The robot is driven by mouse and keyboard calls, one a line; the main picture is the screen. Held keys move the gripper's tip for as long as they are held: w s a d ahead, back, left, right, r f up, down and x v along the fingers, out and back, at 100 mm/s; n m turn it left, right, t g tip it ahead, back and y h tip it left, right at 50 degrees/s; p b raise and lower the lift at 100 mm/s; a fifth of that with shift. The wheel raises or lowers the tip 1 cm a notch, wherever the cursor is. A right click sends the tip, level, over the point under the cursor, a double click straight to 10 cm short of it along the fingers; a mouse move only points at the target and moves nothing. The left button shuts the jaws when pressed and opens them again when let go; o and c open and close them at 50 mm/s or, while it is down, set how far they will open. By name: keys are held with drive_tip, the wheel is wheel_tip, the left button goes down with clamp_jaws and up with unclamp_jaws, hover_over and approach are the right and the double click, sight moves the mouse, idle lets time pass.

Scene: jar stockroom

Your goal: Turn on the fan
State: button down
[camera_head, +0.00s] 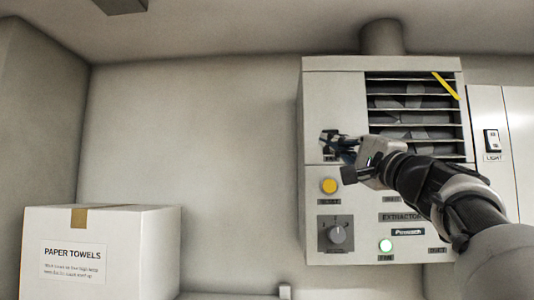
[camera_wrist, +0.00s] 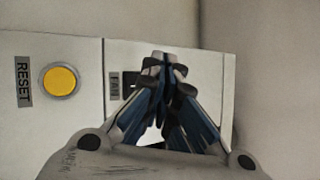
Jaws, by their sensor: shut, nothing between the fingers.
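The extractor unit (camera_head: 380,165) is a pale cabinet on the wall with a slatted vent (camera_head: 412,118). My gripper (camera_head: 330,142) is at the unit's upper left panel. In the wrist view my gripper (camera_wrist: 163,62) is shut and empty, its fingertips together over a dark switch (camera_wrist: 129,90) beside a FAN label (camera_wrist: 114,86). The fingers hide most of the switch, so its position and any contact cannot be told. A round lamp (camera_head: 385,245) above another FAN label glows pale green. A yellow strip (camera_head: 446,86) slants across the vent's upper right.
A yellow RESET button (camera_head: 329,186) sits below my gripper, above a grey knob (camera_head: 336,235). A LIGHT switch (camera_head: 491,141) is on the panel at right. A paper towels box (camera_head: 100,245) stands at lower left. The wall between box and unit is clear.

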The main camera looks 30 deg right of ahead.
drive_tip(key=shift+s+a+r+b, duration=0.15)
drive_tip(key=shift+s+a+b, duration=0.1)
drive_tip(key=shift+s+a, duration=0.35)
drive_tip(key=shift+s+a+r+b, duration=0.1)
drive_tip(key=shift+s+a+b, duration=0.15)
drive_tip(key=shift+s, duration=0.5)
